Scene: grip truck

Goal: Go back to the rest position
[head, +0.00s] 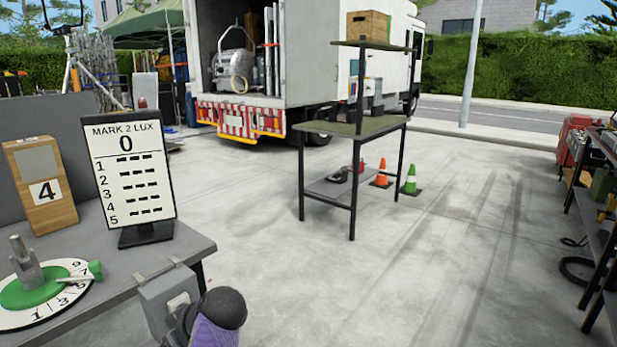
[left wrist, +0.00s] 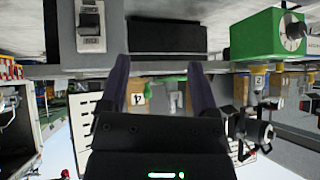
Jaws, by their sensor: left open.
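In the left wrist view my left gripper (left wrist: 159,66) is open, with its two purple fingers apart and nothing seen between their tips. That view is upside down, with sky at the bottom. In the head view a dark, rounded part with purple below it shows at the bottom edge, beside the grey switch box; it seems to be part of my arm, and no fingertips can be made out there. My right gripper is in neither view.
The grey table (head: 195,247) at left holds a Mark 2 Lux board (head: 130,165), a wooden block marked 4 (head: 42,165) and a numbered dial (head: 75,293). The switch box (head: 160,292) is at its edge.

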